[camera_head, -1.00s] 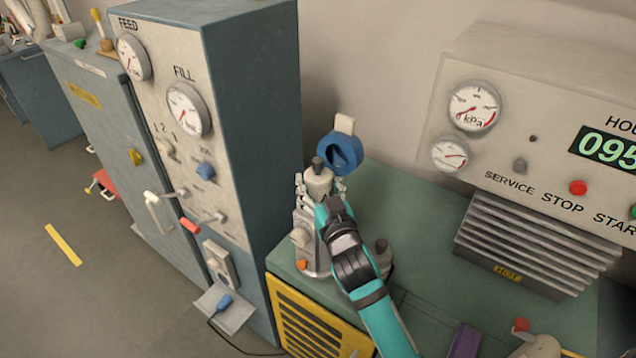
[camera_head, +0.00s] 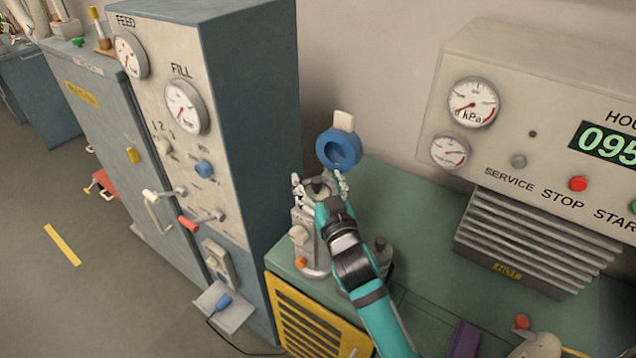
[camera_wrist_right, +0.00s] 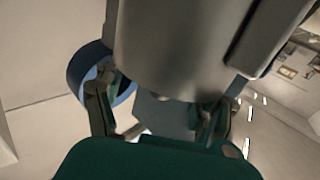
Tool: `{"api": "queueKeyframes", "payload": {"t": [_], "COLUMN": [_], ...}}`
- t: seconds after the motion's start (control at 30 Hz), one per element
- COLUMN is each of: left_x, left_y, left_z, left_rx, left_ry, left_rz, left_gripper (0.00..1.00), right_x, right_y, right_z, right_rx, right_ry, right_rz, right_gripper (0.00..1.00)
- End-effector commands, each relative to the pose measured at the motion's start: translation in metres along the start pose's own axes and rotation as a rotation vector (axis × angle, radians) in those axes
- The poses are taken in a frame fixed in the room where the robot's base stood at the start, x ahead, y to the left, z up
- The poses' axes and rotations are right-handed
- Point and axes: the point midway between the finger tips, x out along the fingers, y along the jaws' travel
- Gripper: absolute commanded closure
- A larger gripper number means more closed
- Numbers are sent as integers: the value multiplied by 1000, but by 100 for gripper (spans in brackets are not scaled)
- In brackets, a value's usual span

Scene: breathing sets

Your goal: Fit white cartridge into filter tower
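The filter tower (camera_head: 305,243) stands at the left end of the green bench, pale grey with an orange button low on it. A dark knob (camera_head: 320,187) shows at its top, between my right gripper's fingers. The fingers also show apart in the right wrist view (camera_wrist_right: 160,108). My left gripper is not in view.
A blue ring with a white tab (camera_head: 338,150) is just behind the hand. A tall cabinet (camera_head: 250,130) stands close on the left. A gauge console (camera_head: 540,120) with a vented box is on the right.

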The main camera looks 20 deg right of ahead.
Motion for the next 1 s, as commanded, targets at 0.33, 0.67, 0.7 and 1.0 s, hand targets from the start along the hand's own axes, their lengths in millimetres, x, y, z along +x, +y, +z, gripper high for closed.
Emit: {"api": "queueKeyframes", "payload": {"t": [0.33,0.67,0.7,1.0], "left_x": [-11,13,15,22], "left_y": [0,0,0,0], "left_z": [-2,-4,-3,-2], "left_rx": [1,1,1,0], "left_ry": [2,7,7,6], "left_rz": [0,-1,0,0], "left_gripper": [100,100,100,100], "right_x": [-2,-73,-81,-118], "right_y": [-4,-2,-2,-1], "right_z": [-4,0,-1,-6], "right_rx": [-2,2,2,0], "right_ry": [-26,-20,-19,-13], "right_rz": [-6,-4,-4,-2], "right_gripper": [21,21,21,21]}}
